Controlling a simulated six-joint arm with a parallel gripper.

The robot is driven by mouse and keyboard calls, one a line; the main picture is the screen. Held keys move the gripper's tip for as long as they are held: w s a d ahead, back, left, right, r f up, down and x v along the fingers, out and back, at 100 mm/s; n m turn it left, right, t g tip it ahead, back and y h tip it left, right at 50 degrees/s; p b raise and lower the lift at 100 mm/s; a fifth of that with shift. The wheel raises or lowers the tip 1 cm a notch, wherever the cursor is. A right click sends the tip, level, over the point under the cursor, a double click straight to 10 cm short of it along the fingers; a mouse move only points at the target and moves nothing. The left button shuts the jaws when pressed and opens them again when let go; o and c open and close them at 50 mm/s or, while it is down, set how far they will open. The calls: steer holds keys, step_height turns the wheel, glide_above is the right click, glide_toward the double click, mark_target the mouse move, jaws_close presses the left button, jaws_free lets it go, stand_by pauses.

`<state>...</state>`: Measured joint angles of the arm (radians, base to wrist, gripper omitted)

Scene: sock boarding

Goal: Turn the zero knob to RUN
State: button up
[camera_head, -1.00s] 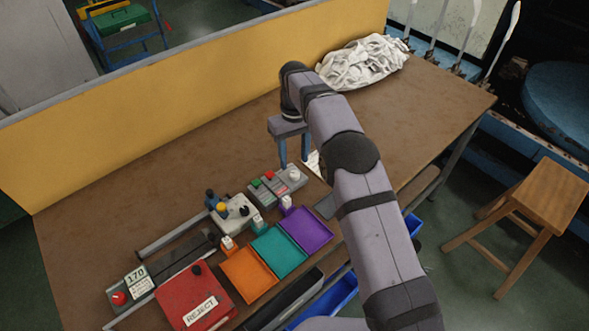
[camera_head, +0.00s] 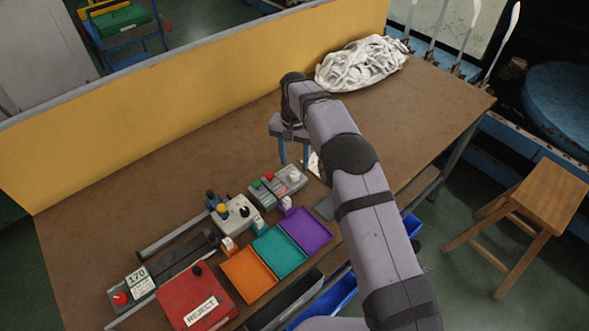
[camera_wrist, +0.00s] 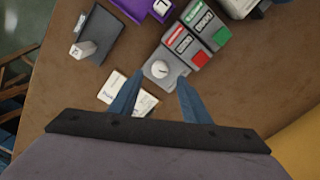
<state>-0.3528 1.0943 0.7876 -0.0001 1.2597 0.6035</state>
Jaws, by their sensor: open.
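A white round knob (camera_wrist: 160,69) with a dark pointer mark sits on the end of a grey control box (camera_wrist: 179,84); I cannot read any marking around it. In the head view the knob (camera_head: 294,174) is at the right end of the box (camera_head: 279,186). My gripper (camera_wrist: 161,78) is open and empty, with its two blue fingers apart and pointing toward the knob. In the head view my gripper (camera_head: 294,162) points down just behind and above the knob. I cannot tell the exact height gap, and I see no contact.
The box also carries green and red buttons. White cards (camera_wrist: 128,94) lie beside it. A dark block with a light lever (camera_wrist: 84,48) is nearby. Purple (camera_head: 307,231), teal and orange trays and a red reject box (camera_head: 196,297) stand in front.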

mark_target(295, 174)
steer(key=shift+f+p, duration=0.75)
steer(key=shift+f, duration=1.8)
